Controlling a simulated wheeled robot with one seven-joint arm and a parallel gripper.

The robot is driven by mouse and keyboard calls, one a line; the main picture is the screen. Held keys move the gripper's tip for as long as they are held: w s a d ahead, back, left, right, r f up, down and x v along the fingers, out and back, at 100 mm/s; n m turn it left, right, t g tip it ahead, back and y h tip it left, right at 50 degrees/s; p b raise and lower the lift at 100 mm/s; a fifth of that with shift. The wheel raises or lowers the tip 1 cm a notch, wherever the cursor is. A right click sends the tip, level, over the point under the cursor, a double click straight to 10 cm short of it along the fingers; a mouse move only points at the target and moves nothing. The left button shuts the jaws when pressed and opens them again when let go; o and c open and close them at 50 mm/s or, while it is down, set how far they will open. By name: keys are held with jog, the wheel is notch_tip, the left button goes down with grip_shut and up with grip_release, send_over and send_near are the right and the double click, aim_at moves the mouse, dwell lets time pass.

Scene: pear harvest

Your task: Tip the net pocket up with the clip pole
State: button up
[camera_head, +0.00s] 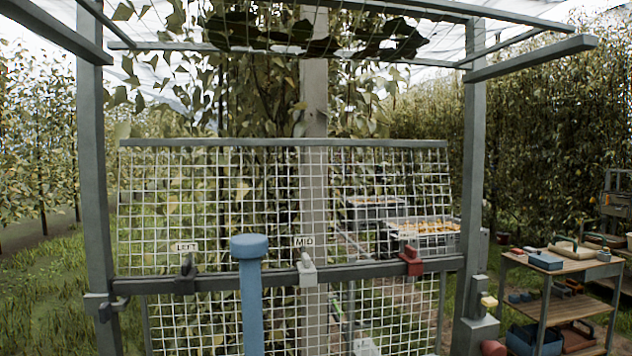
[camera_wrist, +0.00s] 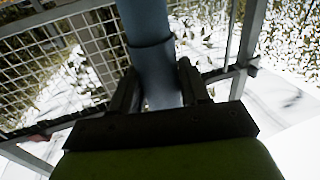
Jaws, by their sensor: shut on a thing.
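The blue clip pole (camera_head: 250,310) stands upright in front of the mesh panel, with a wide blue cap (camera_head: 249,246) on its top end. Its lower part is cut off by the frame's bottom edge. In the wrist view the pole (camera_wrist: 147,25) runs between the two dark fingers of my gripper (camera_wrist: 158,78), which is shut on it. My gripper does not show in the head view. Overhead, a net sags in a pocket (camera_head: 320,35) holding dark leaves, well above the pole's cap. I cannot make out any clip on the pole.
A grey mesh panel (camera_head: 215,215) hangs between two posts. Its crossbar (camera_head: 340,270) carries a dark clamp (camera_head: 186,274), a grey clamp (camera_head: 306,271) and a red clamp (camera_head: 412,262), with LEFT and MID labels. A crate of fruit (camera_head: 425,243) is behind; a wooden cart (camera_head: 560,270) stands right.

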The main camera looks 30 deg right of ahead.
jog(key=shift+s+a+f+b, duration=0.15)
jog(key=shift+a+b, duration=0.2)
jog(key=shift+b, duration=0.75)
jog(key=shift+s+a+f+n+y+b, duration=0.1)
jog(key=shift+a+n+y+b, duration=0.25)
jog(key=shift+b, duration=0.8)
jog(key=shift+s+b, duration=0.1)
jog(key=shift+b, duration=0.35)
jog(key=b, duration=0.3)
jog(key=shift+s, duration=0.4)
jog(key=s+a+f+b, duration=0.1)
jog(key=s+b, duration=0.7)
jog(key=b, duration=0.2)
jog(key=shift+f, duration=0.4)
